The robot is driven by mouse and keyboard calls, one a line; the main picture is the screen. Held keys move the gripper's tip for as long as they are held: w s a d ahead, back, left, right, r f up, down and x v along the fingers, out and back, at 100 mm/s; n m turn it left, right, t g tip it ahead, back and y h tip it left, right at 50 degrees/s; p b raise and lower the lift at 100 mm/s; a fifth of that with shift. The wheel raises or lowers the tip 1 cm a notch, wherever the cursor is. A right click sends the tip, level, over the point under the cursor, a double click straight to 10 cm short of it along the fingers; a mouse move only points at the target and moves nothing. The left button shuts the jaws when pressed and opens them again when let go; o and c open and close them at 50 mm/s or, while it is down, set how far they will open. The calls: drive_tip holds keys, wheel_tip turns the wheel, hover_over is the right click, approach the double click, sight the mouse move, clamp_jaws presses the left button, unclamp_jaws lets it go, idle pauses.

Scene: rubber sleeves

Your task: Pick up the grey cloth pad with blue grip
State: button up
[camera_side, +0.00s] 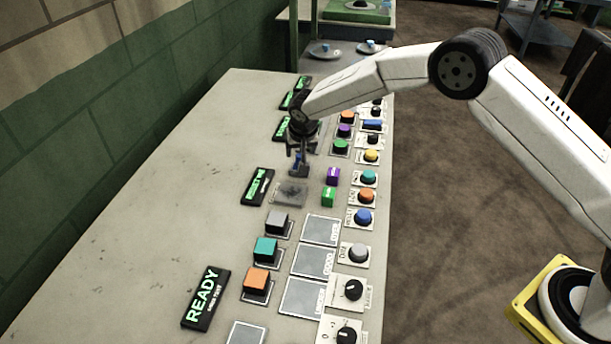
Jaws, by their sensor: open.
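My gripper (300,155) points down over the far middle of the long grey table, with its jaws open. A small blue piece with a dark grey base (298,168) shows right under the jaws; it looks like the grey cloth pad with its blue grip. The jaws partly cover it, and I cannot tell whether they touch it. A flat, dull grey square (290,194) lies just in front of it on the table.
Purple (333,175) and green (329,196) blocks stand close to the right. Grey (277,222), teal (265,249) and orange (257,280) blocks stand nearer. A row of coloured knobs lines the right edge. The table's left side is clear.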

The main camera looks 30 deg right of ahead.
sight(300, 155)
drive_tip(key=shift+x, duration=1.75)
clamp_jaws()
